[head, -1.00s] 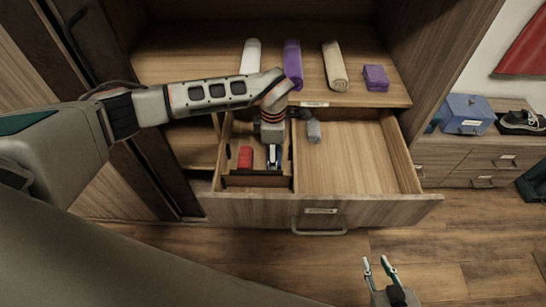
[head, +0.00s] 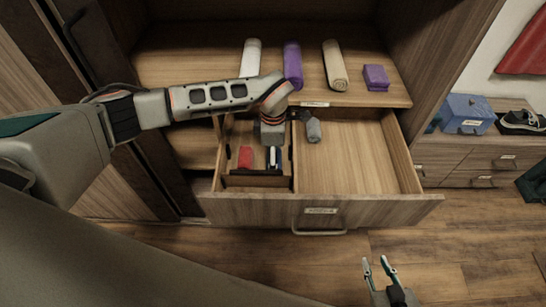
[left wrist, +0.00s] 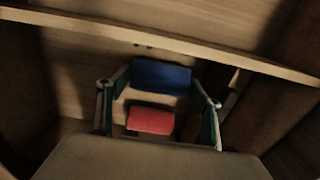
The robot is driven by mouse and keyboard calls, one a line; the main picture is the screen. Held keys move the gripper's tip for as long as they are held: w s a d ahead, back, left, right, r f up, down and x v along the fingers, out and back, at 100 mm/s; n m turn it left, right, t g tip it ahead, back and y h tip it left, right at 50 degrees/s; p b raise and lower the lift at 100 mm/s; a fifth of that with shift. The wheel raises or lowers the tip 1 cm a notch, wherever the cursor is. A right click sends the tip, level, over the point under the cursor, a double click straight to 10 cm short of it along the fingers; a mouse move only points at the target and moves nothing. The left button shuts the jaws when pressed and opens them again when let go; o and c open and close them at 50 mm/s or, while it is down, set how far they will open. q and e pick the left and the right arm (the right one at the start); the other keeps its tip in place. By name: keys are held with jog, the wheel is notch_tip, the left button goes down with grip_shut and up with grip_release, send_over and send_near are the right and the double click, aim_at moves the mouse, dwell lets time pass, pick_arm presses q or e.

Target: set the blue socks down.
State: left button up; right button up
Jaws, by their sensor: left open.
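The blue socks (left wrist: 162,77) are a rolled bundle lying at the bottom of the drawer's left compartment, between the spread fingers of my left gripper (left wrist: 160,88). The gripper is open, and a slight contact with the socks cannot be ruled out. In the head view my left gripper (head: 273,158) points down into that compartment, and the blue socks are mostly hidden by it. The red socks (left wrist: 150,120) lie beside the blue ones and also show in the head view (head: 245,158). My right gripper (head: 376,263) is open and empty in front of the drawer.
The open drawer (head: 250,209) has a divider; its wide right compartment (head: 350,165) is mostly bare, with a grey roll (head: 313,130) at its back left. On the shelf above lie white (head: 250,58), purple (head: 292,65) and beige rolls (head: 335,65) and a folded purple cloth (head: 376,78).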

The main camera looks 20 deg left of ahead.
pick_arm(q)
notch_tip(320, 180, up, 11)
jog(key=shift+r, duration=0.2)
dwell(0.6)
